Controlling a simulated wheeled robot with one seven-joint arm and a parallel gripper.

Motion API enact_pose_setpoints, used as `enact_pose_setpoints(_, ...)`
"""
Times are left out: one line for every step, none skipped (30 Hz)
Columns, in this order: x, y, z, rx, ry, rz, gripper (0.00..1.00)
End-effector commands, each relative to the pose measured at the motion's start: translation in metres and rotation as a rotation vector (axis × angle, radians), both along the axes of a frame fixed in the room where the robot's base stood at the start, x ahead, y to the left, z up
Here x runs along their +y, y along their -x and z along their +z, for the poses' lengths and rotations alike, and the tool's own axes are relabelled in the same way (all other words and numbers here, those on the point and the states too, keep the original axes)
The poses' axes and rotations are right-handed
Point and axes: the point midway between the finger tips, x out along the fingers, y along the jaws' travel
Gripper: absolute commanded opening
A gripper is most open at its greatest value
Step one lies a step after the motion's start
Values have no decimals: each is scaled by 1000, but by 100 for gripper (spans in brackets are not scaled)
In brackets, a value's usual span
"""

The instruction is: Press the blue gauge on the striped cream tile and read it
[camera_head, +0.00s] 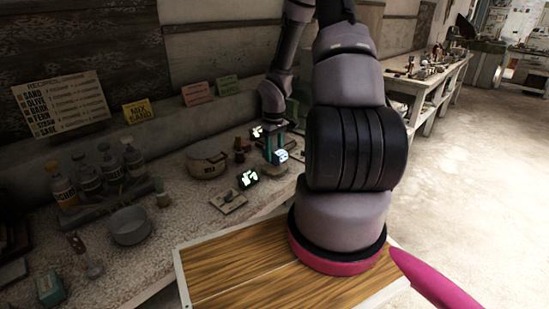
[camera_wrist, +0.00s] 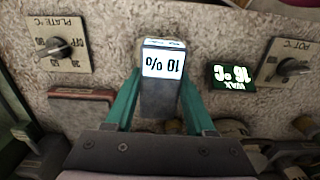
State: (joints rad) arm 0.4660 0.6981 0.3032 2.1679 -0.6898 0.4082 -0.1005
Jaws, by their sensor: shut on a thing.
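A gauge (camera_wrist: 160,95) with a dark grey body and a lit white face stands between the two teal fingers of my gripper (camera_wrist: 160,82) in the wrist view. Its face shows upside down there and reads 10 %. In the head view the gauge (camera_head: 282,156) is small, with a pale bluish face, and my gripper (camera_head: 274,150) is around it at the bench. My gripper is shut on the gauge. I cannot make out a striped cream tile; the gauge's foot and what is under it are hidden in the wrist view.
A reddish-brown tile (camera_wrist: 80,95) lies left. A lidded pot (camera_head: 207,165), metal pan (camera_head: 130,226) and several bottles share the speckled bench (camera_head: 180,192).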

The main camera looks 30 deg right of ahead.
Motion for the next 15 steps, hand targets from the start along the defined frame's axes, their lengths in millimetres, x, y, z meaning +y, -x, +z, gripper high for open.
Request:
enact_pose_setpoints(0, 0, 5, -1, 1, -1, 10)
enact_pose_setpoints(-1, 0, 7, -1, 1, -3, 10)
enact_pose_setpoints(-1, 0, 10, -1, 1, -3, 10)
enact_pose_setpoints(-1, -1, 13, -2, 0, -3, 10)
enact_pose_setpoints(-1, 0, 15, -2, 0, -2, 10)
enact_pose_setpoints(-1, 0, 18, -1, 1, -2, 10)
enact_pose_setpoints(0, 0, 21, 0, 1, -2, 10)
enact_pose_setpoints(0, 0, 23, -1, 1, -1, 10)
enact_pose_setpoints(0, 0, 27, -2, 0, -1, 10)
enact_pose_setpoints(0, -1, 29, -2, 0, -1, 10)
enact_pose_setpoints(-1, 0, 31, -1, 1, -2, 10)
enact_pose_setpoints(-1, 0, 34, 0, 1, -3, 10)
enact_pose_setpoints(-1, 0, 36, -1, 1, -3, 10)
enact_pose_setpoints(-1, 0, 38, -1, 1, -2, 10)
enact_pose_setpoints(-1, 0, 41, -1, 1, -1, 10)
